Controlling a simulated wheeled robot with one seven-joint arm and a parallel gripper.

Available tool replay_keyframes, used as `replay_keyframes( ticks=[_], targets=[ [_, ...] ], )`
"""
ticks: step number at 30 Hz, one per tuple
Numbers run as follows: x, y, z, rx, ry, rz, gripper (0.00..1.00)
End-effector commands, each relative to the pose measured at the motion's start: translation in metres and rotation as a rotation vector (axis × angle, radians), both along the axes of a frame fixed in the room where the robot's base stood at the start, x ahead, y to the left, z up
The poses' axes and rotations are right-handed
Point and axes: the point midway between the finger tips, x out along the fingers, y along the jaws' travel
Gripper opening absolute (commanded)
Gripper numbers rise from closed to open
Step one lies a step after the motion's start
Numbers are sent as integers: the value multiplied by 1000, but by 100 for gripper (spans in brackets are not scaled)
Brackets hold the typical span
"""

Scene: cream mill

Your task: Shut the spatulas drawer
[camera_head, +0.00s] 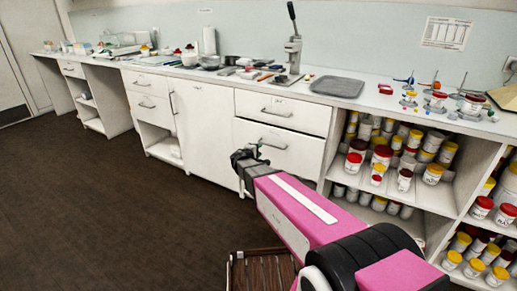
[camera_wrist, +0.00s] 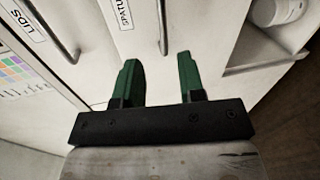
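The spatulas drawer (camera_wrist: 200,25) shows in the wrist view as a white front with a partly cut-off "SPATU" label and a grey bar handle (camera_wrist: 163,28). The handle lies just beyond the fingertips, in line with the gap. In the head view my gripper (camera_head: 250,160) is partly hidden by its own wrist.
A drawer labelled "LIDS" (camera_wrist: 15,45) with its own handle is beside it in the wrist view. An open shelf with a white jar (camera_wrist: 275,10) lies on the other side. Shelves of lidded jars (camera_head: 380,160) stand at right. The brown floor (camera_head: 110,210) at left is clear.

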Motion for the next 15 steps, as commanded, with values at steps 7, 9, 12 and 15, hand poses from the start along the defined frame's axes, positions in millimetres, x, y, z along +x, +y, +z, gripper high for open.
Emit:
replay_keyframes(
  ticks=[7, 9, 12, 15],
  targets=[
    [4, -21, -4, 84, -46, -31, 36],
    [10, -25, -6, 83, -46, -32, 36],
    [23, -34, -9, 82, -45, -34, 36],
    [38, -43, -13, 82, -45, -32, 36]
  ],
)
